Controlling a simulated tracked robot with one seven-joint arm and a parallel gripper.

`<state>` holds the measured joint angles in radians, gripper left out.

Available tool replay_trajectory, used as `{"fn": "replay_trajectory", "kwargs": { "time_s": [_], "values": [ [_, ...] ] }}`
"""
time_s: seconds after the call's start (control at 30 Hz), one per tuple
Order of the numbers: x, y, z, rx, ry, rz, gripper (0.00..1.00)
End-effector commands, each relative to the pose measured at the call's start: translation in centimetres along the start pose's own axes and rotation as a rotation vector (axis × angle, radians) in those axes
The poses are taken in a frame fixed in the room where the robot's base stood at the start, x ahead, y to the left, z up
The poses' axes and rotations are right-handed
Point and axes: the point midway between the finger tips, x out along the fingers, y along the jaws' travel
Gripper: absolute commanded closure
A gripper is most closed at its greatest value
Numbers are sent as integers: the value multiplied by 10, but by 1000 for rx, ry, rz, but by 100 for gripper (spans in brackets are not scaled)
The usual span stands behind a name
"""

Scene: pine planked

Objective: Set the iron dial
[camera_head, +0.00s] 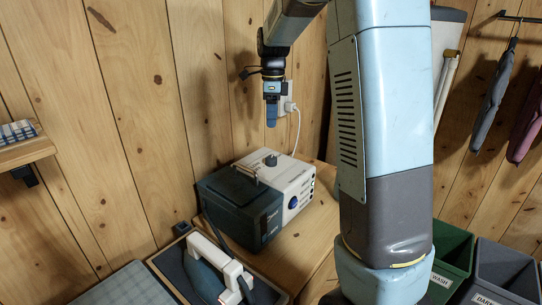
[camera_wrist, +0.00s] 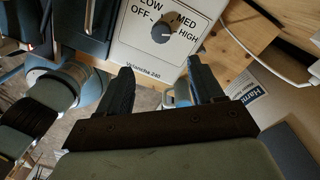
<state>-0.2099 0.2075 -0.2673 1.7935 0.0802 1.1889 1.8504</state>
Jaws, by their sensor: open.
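The grey round dial (camera_wrist: 164,31) sits on a white panel marked OFF, LOW, MED and HIGH. Which mark it points at is too small to tell. In the head view the dial (camera_head: 271,160) is on top of the white end of a white and dark teal box (camera_head: 232,207). My gripper (camera_wrist: 160,64) is open and empty, with the dial ahead of and between its two fingers in the wrist view. In the head view my gripper (camera_head: 271,119) points down above the dial, clearly apart from it. An iron (camera_head: 218,270) rests in a dark tray at the lower left.
A blue knob (camera_head: 293,202) is on the box's front. A wall socket with a white cord (camera_head: 297,125) is behind my gripper. The wooden top (camera_head: 285,250) is bare in front of the box. Bins (camera_head: 500,268) stand at the right.

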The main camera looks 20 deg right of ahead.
Motion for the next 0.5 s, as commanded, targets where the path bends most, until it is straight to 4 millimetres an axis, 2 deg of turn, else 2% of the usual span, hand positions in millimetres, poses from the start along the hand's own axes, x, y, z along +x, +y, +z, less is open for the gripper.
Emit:
{"fn": "replay_trajectory", "kwargs": {
  "time_s": [0.27,0.5],
  "values": [
    [20,-4,2,30,7,9,34],
    [61,-3,1,29,7,10,34]
  ]
}}
